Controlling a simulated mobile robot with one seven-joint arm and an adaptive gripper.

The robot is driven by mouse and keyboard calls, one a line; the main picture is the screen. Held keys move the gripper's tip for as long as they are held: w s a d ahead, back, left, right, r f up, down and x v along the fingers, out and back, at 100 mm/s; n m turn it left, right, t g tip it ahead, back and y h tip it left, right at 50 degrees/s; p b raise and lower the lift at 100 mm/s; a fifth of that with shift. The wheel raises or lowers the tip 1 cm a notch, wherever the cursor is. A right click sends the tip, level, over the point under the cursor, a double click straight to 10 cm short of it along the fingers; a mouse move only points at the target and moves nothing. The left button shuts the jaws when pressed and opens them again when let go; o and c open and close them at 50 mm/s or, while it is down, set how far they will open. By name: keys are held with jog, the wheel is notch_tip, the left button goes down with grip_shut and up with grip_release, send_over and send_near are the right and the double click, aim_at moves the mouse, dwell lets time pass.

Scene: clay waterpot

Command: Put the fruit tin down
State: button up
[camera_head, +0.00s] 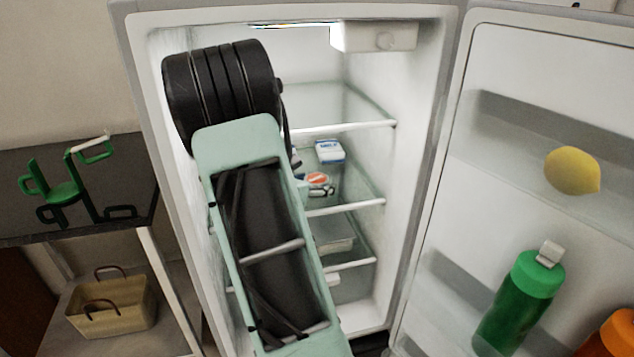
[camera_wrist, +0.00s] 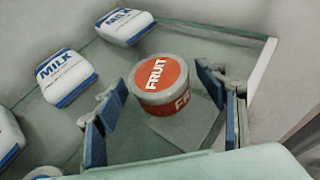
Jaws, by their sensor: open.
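The fruit tin (camera_wrist: 160,84), grey-rimmed with an orange-red label reading FRUIT, stands upright on a glass fridge shelf (camera_wrist: 105,149) in the wrist view. My gripper (camera_wrist: 158,92) is open, with a blue-padded finger on each side of the tin and a visible gap on both sides. In the head view the tin (camera_head: 317,178) shows small on the middle shelf inside the fridge, partly hidden by my arm and gripper.
The open door holds a lemon (camera_head: 572,170) and a green bottle (camera_head: 518,303).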

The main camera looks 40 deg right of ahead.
jog(key=p+v, duration=0.2)
jog(key=v, duration=0.8)
jog(key=shift+s+a, duration=0.1)
jog(key=shift+a, duration=0.25)
